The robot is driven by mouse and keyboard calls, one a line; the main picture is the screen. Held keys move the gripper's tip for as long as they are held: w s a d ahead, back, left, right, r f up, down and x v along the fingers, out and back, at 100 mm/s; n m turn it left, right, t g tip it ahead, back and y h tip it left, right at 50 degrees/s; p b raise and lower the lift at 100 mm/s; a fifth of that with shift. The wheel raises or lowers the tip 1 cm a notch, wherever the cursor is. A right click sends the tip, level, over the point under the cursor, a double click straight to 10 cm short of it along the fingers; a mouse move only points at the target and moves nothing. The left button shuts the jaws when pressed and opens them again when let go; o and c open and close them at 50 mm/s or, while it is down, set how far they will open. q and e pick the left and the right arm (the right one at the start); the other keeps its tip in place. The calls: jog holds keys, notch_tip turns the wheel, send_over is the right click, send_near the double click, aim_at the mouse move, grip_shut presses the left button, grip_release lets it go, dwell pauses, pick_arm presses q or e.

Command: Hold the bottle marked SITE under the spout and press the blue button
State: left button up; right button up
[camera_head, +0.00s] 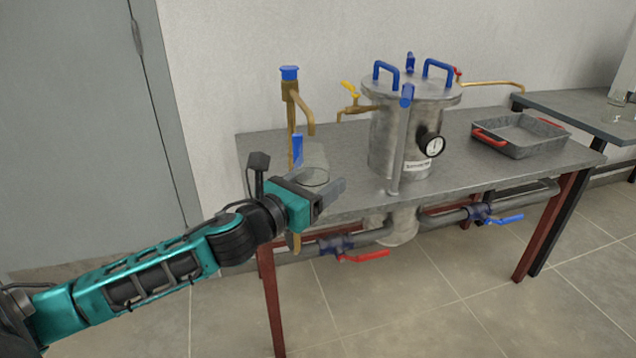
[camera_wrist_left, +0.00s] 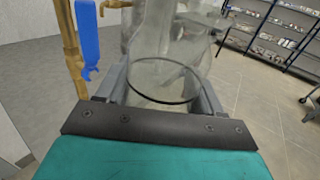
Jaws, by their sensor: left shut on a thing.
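A clear glass bottle (camera_head: 315,158) is between the jaws of my left gripper (camera_head: 328,192), which is shut on it. In the left wrist view the bottle (camera_wrist_left: 160,85) shows a dark ring and stands between the two fingers; no SITE marking is readable. A brass pipe with a downturned spout (camera_head: 308,118) stands at the table's left end, and the bottle is below the spout in the head view. The blue button (camera_head: 289,73) caps this pipe. A blue lever (camera_head: 297,150) hangs on the pipe; it also shows in the left wrist view (camera_wrist_left: 87,38). My right gripper is out of view.
A steel vessel (camera_head: 395,135) with blue handles, a gauge and a yellow-handled tap (camera_head: 349,92) stands on the grey table (camera_head: 465,180). A grey tray (camera_head: 520,142) with red handles lies to its right. Pipes with red and blue valve levers run below.

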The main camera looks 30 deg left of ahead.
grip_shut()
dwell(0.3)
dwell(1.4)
